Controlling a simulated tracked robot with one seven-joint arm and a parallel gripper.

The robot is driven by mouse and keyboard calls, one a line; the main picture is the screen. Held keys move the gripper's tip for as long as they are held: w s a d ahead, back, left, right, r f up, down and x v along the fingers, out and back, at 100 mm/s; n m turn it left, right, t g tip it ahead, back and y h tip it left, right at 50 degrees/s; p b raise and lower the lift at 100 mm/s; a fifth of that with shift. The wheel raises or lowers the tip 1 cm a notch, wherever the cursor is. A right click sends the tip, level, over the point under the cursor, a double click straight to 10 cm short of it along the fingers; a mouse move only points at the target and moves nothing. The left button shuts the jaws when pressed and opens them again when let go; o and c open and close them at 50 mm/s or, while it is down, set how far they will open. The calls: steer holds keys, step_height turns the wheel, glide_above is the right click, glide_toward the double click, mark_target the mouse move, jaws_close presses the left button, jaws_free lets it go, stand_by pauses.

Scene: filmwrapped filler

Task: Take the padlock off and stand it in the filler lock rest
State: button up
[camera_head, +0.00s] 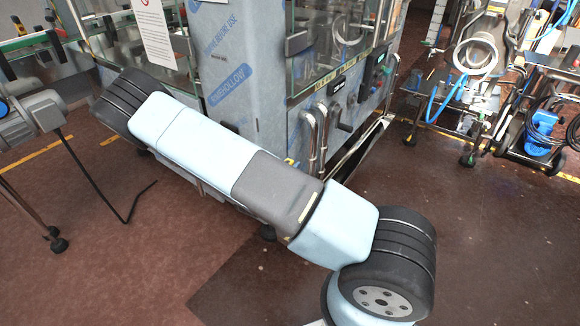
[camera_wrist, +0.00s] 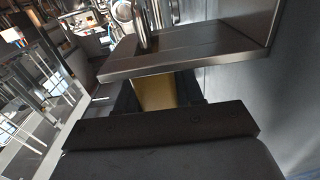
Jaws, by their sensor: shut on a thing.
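In the wrist view, my gripper (camera_wrist: 159,98) is shut on a brass-coloured block (camera_wrist: 166,91), which looks like the padlock body. Its dark fingers sit on either side of the block. A steel plate (camera_wrist: 190,52) lies just beyond, and its front edge overlaps the top of the block. I cannot tell whether they touch. The padlock's shackle cannot be made out for sure. I cannot pick out the lock rest with certainty. In the head view, my own arm crosses the picture and neither gripper nor padlock shows.
The filler machine's film-wrapped steel panel (camera_head: 225,62) stands behind my arm, with a control panel (camera_head: 375,75) to its right. Bent steel pipes (camera_head: 318,140) stand close to my arm. A trolley with hoses (camera_head: 465,95) is at right. Brown floor (camera_head: 500,235) is open at lower right.

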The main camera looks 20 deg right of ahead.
steer(key=shift+f, duration=0.15)
steer(key=o, duration=1.2)
